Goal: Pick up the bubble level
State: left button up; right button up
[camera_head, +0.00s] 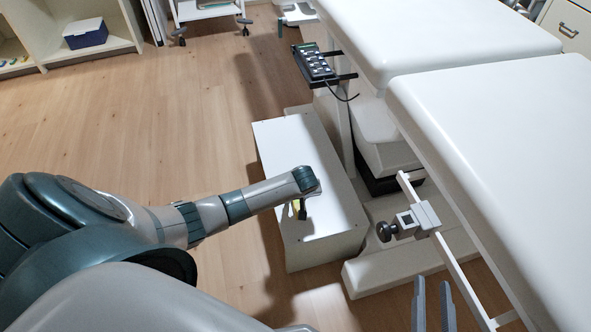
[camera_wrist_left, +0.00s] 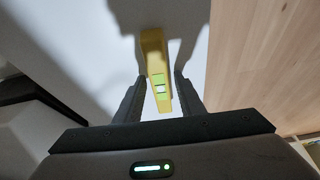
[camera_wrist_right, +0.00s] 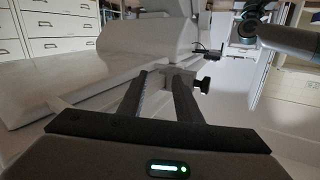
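The bubble level is a yellow bar with a green vial (camera_wrist_left: 157,70). In the left wrist view it lies between the fingers of my left gripper (camera_wrist_left: 158,86), with a gap visible on at least the right side. In the head view my left gripper (camera_head: 297,209) points down over the white step (camera_head: 275,150), and only a bit of yellow shows behind its fingers. I cannot tell how far the fingertips are above the step. My right gripper (camera_head: 433,292) is open and empty beside the couch; its spread fingers also show in the right wrist view (camera_wrist_right: 162,82).
The white padded couch (camera_head: 470,95) fills the right side. A side rail with a clamp and black knob (camera_head: 388,231) stands near my right gripper. A black hand control (camera_head: 314,62) hangs beyond the step. The wooden floor at left is clear.

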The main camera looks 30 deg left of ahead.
pick_arm(q)
grip_shut()
jog(key=shift+r, duration=0.15)
pick_arm(e)
jog(key=shift+f, duration=0.15)
